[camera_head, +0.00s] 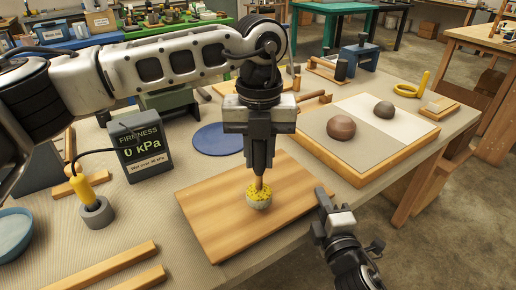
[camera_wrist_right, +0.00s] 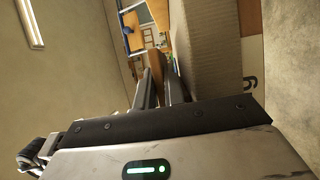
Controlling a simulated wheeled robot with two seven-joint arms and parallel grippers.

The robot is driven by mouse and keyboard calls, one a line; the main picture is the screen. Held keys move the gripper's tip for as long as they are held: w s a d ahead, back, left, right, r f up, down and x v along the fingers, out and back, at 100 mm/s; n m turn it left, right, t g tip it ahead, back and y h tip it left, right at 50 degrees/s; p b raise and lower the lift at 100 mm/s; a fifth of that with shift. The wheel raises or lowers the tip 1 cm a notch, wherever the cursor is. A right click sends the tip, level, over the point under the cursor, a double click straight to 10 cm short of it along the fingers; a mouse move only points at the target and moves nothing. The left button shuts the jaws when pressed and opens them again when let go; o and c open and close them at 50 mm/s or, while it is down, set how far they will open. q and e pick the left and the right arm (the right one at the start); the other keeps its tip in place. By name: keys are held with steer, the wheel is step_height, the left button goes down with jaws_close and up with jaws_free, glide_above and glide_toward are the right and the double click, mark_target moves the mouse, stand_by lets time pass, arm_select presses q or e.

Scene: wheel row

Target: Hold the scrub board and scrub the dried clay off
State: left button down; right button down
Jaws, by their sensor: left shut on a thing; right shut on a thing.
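The wooden scrub board (camera_head: 215,225) lies flat near the table's front edge. My left gripper (camera_head: 259,165) points down above it, shut on the short brown handle of a brush with a yellow head (camera_head: 259,190). A pale, rounded patch (camera_head: 258,203) shows right under the yellow head; I cannot tell whether it is dried clay or part of the brush. My right gripper (camera_head: 324,200) is at the board's right edge, shut on it. In the right wrist view the fingers (camera_wrist_right: 162,88) stand close together beside a strip of wood.
A firmness gauge (camera_head: 141,148) reading 0 kPa stands at the left, near a yellow-handled tool in a grey holder (camera_head: 96,212). A blue disc (camera_head: 217,136) lies behind the board. A framed work board (camera_head: 362,173) with two clay lumps is at the right. Wooden strips (camera_head: 105,266) lie front left.

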arm_select(q)
steer(key=shift+f, duration=0.8)
steer(key=w+a+r, duration=0.2)
steer(key=w+a, duration=0.3)
steer(key=w, duration=0.1)
stand_by(0.8)
steer(key=shift+r, duration=0.15)
stand_by(0.5)
step_height(320, 180, up, 5)
stand_by(0.4)
stand_by(0.6)
arm_select(e)
steer(key=c, duration=2.1)
jaws_free()
